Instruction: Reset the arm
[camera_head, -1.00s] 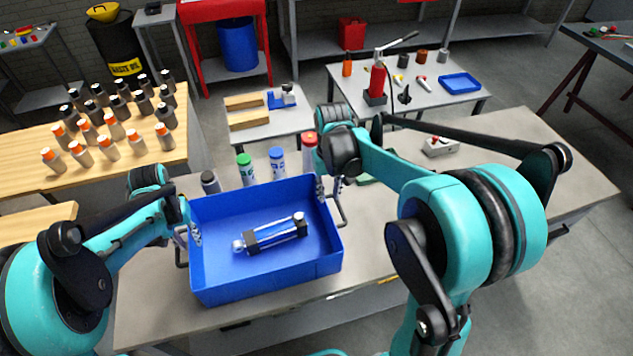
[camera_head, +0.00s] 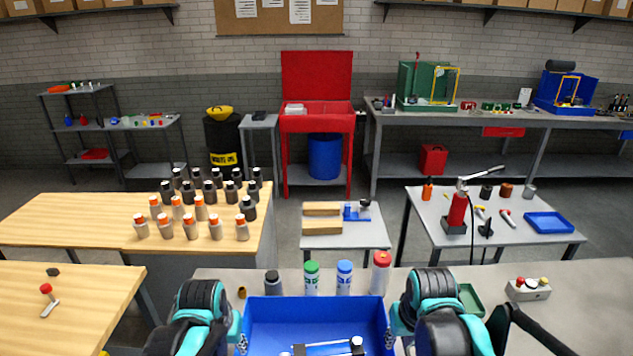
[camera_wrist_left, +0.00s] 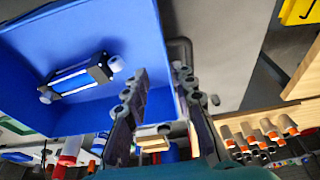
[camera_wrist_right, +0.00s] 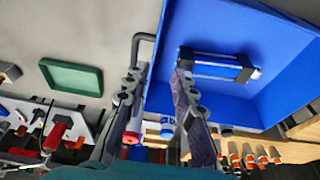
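A blue bin (camera_head: 315,315) stands at the near edge of the grey table, its near part cut off in the head view. A silver cylinder with black end blocks (camera_head: 328,349) lies in it; it also shows in the left wrist view (camera_wrist_left: 75,80) and right wrist view (camera_wrist_right: 215,67). My left gripper (camera_head: 240,338) is at the bin's left side. In the left wrist view its fingers (camera_wrist_left: 160,90) stand apart at the bin wall and handle. My right gripper (camera_head: 392,337) is at the right side, its fingers (camera_wrist_right: 157,90) also apart at the wall and handle. Contact is unclear.
Several bottles stand behind the bin, including a green-capped one (camera_head: 311,278) and a red-capped one (camera_head: 380,274). A green tray (camera_head: 470,298) and a control box (camera_head: 527,289) lie to the right. Wooden tables (camera_head: 85,225) with several bottles are at the left.

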